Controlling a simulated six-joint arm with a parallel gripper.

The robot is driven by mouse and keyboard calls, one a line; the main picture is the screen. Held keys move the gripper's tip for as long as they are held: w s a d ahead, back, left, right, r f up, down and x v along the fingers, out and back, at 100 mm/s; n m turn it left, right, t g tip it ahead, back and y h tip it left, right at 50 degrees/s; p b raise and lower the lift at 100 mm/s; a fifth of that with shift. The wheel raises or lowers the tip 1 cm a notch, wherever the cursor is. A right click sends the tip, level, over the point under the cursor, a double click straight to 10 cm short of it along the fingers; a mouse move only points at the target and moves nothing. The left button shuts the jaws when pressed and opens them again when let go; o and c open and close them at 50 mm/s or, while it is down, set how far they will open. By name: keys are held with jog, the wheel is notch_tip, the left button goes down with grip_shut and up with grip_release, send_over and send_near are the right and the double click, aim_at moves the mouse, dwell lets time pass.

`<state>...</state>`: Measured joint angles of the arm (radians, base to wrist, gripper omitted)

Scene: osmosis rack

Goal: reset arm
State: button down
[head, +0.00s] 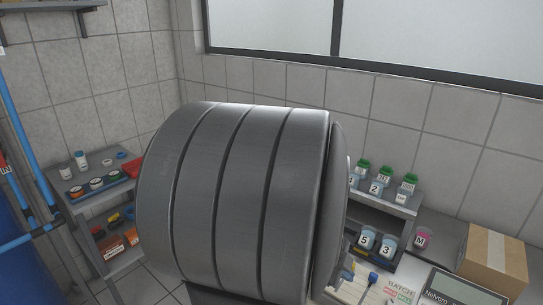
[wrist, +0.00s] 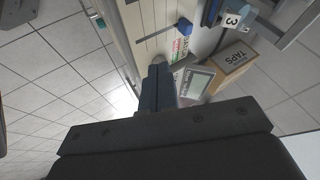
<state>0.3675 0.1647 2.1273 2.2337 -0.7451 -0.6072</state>
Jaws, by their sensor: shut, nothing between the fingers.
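My gripper (wrist: 159,75) shows in the wrist view, its two dark fingers together with nothing between them. It hangs in the air in front of the bench, touching nothing that I can see. In the head view a large grey ribbed part of my arm fills the middle and hides my gripper and much of the bench.
A shelf unit (head: 98,198) with small jars stands at left. The wrist view shows open tiled floor (wrist: 60,80).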

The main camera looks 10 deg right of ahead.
jog(key=x, duration=0.8)
jog(key=shift+d+f, duration=0.15)
jog(key=shift+f, duration=0.1)
jog(key=shift+s+d+f, duration=0.1)
jog(key=shift+d+f, duration=0.05)
jog(key=shift+f, duration=0.2)
jog(key=shift+s+a+f, duration=0.1)
jog(key=shift+s+a, duration=1.15)
jog(key=shift+s, duration=0.05)
jog(key=shift+w, duration=0.1)
